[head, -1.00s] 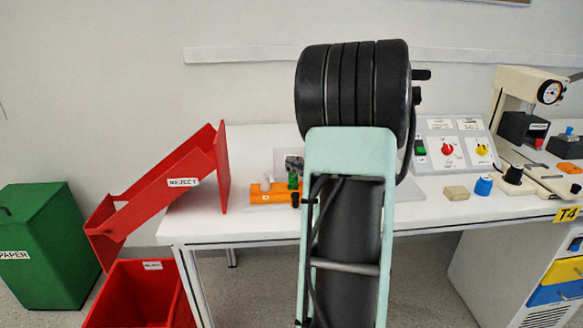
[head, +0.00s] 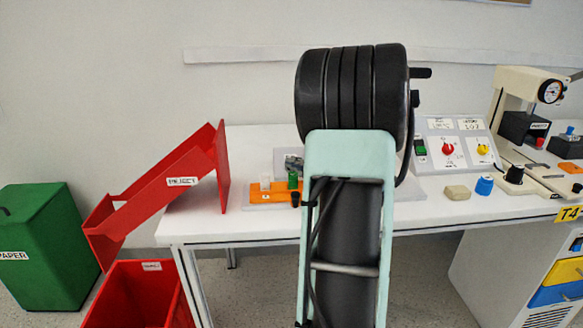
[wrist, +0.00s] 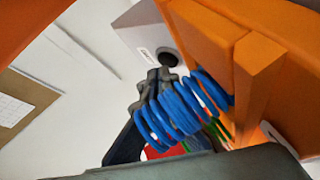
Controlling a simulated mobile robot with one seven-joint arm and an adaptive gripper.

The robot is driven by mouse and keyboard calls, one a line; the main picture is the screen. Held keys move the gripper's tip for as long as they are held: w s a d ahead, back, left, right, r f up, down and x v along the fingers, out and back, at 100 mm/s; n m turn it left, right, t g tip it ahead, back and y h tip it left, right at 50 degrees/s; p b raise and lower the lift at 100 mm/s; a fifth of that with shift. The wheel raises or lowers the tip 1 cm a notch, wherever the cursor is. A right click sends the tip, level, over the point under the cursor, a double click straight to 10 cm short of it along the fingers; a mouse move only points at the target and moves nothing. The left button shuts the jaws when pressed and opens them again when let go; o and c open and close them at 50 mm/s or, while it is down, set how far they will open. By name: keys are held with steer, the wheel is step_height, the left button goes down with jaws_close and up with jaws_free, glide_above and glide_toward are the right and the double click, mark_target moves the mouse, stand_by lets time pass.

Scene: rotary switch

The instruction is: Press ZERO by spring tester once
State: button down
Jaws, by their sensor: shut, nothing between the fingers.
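In the wrist view, my gripper (wrist: 160,78) is shut, its dark fingertips in front of a grey box with a small white label (wrist: 146,56). A dark round button (wrist: 167,57) on that box is just beyond the fingertips. I cannot tell whether they touch it, nor read the label. Blue spring coils (wrist: 190,105) cross close beside the fingers, next to a large orange body (wrist: 215,40). In the head view my arm hides the gripper and the middle of the bench. An orange fixture (head: 275,196) with small green and white parts shows just left of the arm.
A red REJECT chute (head: 160,190) stands at the bench's left end, above a red bin (head: 135,295). A control panel with red and yellow knobs (head: 448,148) and a cream gauge press (head: 510,90) stand at right.

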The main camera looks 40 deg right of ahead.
steer(key=shift+w+f+b, duration=0.15)
steer(key=shift+f+b, duration=0.4)
steer(key=shift+f, duration=0.15)
stand_by(0.9)
steer(key=shift+a, duration=0.1)
steer(key=shift+s+a+r, duration=0.1)
steer(key=shift+s, duration=0.2)
steer(key=shift+r, duration=0.1)
steer(key=shift+s+a+r+p, duration=0.25)
steer(key=shift+s+r+p, duration=0.2)
steer(key=shift+r, duration=0.3)
steer(key=shift+s+a+r+p, duration=0.25)
steer(key=shift+s+r+p, duration=0.2)
steer(key=shift+r, duration=0.3)
steer(key=shift+s+a+r+p, duration=0.25)
steer(key=shift+s+r+p, duration=0.2)
steer(key=shift+r, duration=0.3)
